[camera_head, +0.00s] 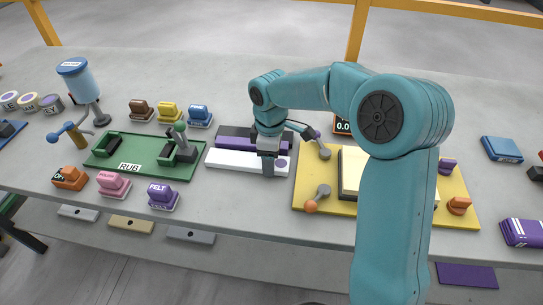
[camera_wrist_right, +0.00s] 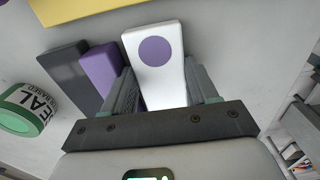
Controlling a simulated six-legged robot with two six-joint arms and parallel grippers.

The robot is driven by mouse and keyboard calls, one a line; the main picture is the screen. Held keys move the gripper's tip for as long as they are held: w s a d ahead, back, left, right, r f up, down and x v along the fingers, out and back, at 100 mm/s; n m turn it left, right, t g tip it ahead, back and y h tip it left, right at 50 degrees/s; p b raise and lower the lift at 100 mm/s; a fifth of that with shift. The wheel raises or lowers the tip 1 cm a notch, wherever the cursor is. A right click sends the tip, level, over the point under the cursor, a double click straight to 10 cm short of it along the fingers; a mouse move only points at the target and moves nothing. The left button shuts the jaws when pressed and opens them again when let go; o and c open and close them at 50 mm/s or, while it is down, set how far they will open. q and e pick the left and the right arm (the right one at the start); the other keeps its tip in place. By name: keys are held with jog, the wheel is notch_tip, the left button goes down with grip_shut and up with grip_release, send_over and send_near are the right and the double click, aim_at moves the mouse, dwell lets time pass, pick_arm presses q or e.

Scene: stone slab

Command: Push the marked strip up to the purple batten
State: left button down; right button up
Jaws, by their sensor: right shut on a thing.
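The marked strip (camera_head: 228,161) is a long white bar with a purple dot near its right end. It lies flat on the slab in front of the purple batten (camera_head: 231,144). In the right wrist view the strip (camera_wrist_right: 158,72) runs between the fingers, and the purple batten (camera_wrist_right: 101,72) lies beside it to the left. My right gripper (camera_head: 268,167) points down over the strip's right part and is shut on it, one finger on each side. One finger sits on the side toward the batten. The arm hides part of the batten. My left gripper is not in view.
A dark bar (camera_wrist_right: 64,70) lies beyond the batten. A green tray (camera_head: 103,160) marked RUB stands left of the strip, and a yellow board (camera_head: 316,203) with knobs stands close on its right. Small stamp blocks (camera_head: 163,195) sit near the front edge.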

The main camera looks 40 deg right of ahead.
jog(key=o, duration=1.5)
notch_tip(320, 180, up, 7)
jog(key=p, duration=0.6)
jog(key=shift+a+r, duration=0.1)
jog(key=shift+r, duration=0.1)
jog(key=shift+r+p, duration=0.4)
jog(key=shift+f, duration=0.1)
